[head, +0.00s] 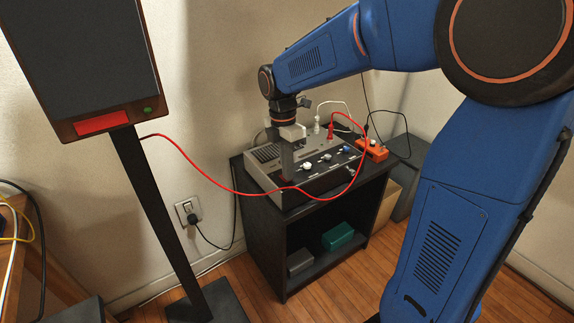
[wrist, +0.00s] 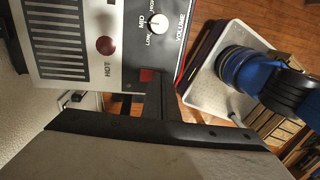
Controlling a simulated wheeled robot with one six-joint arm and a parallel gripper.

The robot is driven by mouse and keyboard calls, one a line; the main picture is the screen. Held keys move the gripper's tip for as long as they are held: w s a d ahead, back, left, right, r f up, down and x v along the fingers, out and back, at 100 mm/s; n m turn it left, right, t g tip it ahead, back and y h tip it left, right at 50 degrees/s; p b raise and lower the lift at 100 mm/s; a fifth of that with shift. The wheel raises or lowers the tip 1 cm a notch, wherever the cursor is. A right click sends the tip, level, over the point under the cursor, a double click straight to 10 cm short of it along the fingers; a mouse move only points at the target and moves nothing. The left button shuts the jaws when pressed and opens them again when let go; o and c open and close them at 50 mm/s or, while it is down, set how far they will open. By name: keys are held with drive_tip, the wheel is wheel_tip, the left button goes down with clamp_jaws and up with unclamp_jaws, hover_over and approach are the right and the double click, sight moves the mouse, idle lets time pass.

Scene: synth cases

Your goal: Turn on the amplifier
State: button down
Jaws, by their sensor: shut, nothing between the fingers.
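The amplifier (head: 262,166) is a grey box with a slotted top and a dark front with knobs, standing on a black cabinet. In the wrist view its panel (wrist: 128,40) shows a knob (wrist: 158,22) marked MID, the word VOLUME and a dull dark red dome (wrist: 105,46) labelled HOT.
A red cable (head: 225,186) arcs from the tall speaker (head: 78,60) at left across the amplifier's front to a red plug (head: 331,130). An orange power strip (head: 372,150) sits at its right. A wall outlet (head: 182,206) holds a black plug. Boxes lie on the lower shelf.

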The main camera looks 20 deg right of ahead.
sight(281, 175)
drive_tip(key=shift+s+f, duration=0.1)
drive_tip(key=shift+f, duration=0.05)
idle(0.3)
drive_tip(key=shift+w+a, duration=0.25)
drive_tip(key=shift+w, duration=0.5)
drive_tip(key=shift+r, duration=0.2)
wheel_tip(281, 175, up, 14)
drive_tip(key=w, duration=0.1)
drive_tip(key=shift+w+a, duration=0.25)
drive_tip(key=shift+w, duration=0.05)
